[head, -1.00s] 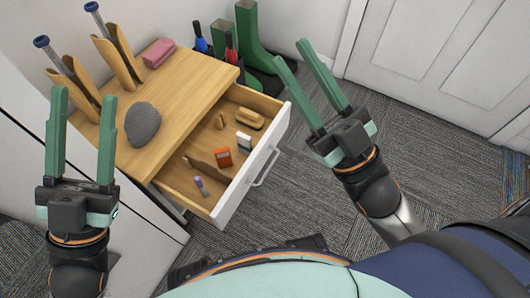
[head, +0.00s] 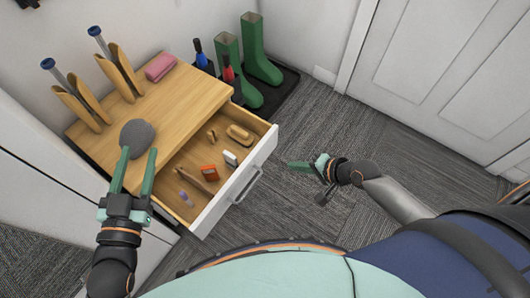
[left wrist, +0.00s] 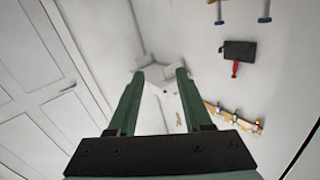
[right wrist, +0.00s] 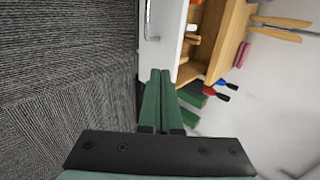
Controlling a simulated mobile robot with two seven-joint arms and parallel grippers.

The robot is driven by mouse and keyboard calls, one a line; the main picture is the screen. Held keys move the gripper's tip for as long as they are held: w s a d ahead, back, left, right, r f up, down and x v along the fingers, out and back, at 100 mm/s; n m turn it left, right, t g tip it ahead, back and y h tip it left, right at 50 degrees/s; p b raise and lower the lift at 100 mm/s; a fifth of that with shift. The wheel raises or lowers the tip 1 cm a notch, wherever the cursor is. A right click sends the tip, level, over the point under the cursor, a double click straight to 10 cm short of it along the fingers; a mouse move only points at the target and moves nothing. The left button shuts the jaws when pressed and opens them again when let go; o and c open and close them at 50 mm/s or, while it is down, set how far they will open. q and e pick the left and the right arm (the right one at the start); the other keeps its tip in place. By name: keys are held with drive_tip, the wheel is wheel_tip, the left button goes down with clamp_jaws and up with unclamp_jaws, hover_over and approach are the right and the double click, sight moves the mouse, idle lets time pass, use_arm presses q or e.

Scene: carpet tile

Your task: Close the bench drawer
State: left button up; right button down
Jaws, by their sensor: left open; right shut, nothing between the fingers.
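The bench drawer (head: 213,207) is pulled out of the wooden bench (head: 182,107), its white front with a bar handle (head: 247,186) facing the lower right. It holds a brush, a red box, a white box and other small items. In the right wrist view its front (right wrist: 168,32) and handle (right wrist: 150,22) show at the top. My right gripper (head: 292,165) is shut and empty, to the right of the drawer front and apart from it. My left gripper (head: 138,152) is open and empty, by the near left part of the bench top; in the head view its fingertips overlap the grey stone-like lump (head: 136,133).
A white door (head: 455,70) is at the right. Carpet right of the drawer is clear.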

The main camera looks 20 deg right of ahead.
sight(255, 156)
drive_tip(key=b+x, duration=0.2)
drive_tip(key=x, duration=0.2)
drive_tip(key=r+b+x, duration=0.1)
drive_tip(key=x, duration=0.3)
drive_tip(key=w+a+b+x, duration=0.1)
drive_tip(key=b+x, duration=0.1)
drive_tip(key=x, duration=0.2)
drive_tip(key=shift+w+r+b, duration=0.1)
drive_tip(key=shift+r+b, duration=0.05)
drive_tip(key=shift+b, duration=0.15)
drive_tip(key=shift+w+a, duration=0.35)
drive_tip(key=shift+w, duration=0.1)
use_arm(q)
drive_tip(key=s+d+r+m+t+h, duration=0.1)
drive_tip(key=s+r+m+t+h, duration=0.1)
drive_tip(key=r, duration=0.6)
drive_tip(key=s+d+r+m+t+h, duration=0.1)
drive_tip(key=s+r+m+t+h, duration=0.2)
drive_tip(key=s+r+m+h, duration=0.2)
wheel_tip(255, 156, up, 4)
drive_tip(key=m+h, duration=0.1)
drive_tip(key=h, duration=0.2)
use_arm(e)
drive_tip(key=shift+r, duration=0.1)
use_arm(q)
drive_tip(key=shift+s, duration=0.1)
use_arm(e)
drive_tip(key=shift+w+a, duration=0.1)
